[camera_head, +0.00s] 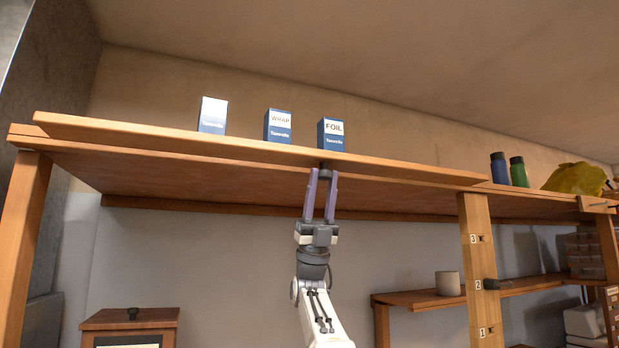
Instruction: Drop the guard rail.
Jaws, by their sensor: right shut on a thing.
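The guard rail (180,138) is a long wooden board along the front of the high shelf (200,180), slightly tilted in the picture. A small dark knob (325,166) sits at its lower edge near the middle. My right gripper (323,177) reaches up from below with its two purple fingers shut on the knob. Three blue-and-white boxes stand behind the rail: one at the left (213,115), one marked WRAP (278,126) and one marked FOIL (331,135). My left gripper is not in view.
A wooden post (475,255) with marks 3, 2 and 1 stands at the right; a dark peg (490,284) shows near 2. Two bottles (508,170) and a yellow bag (575,179) are on the shelf. A cup (447,283) stands on a lower shelf (410,300).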

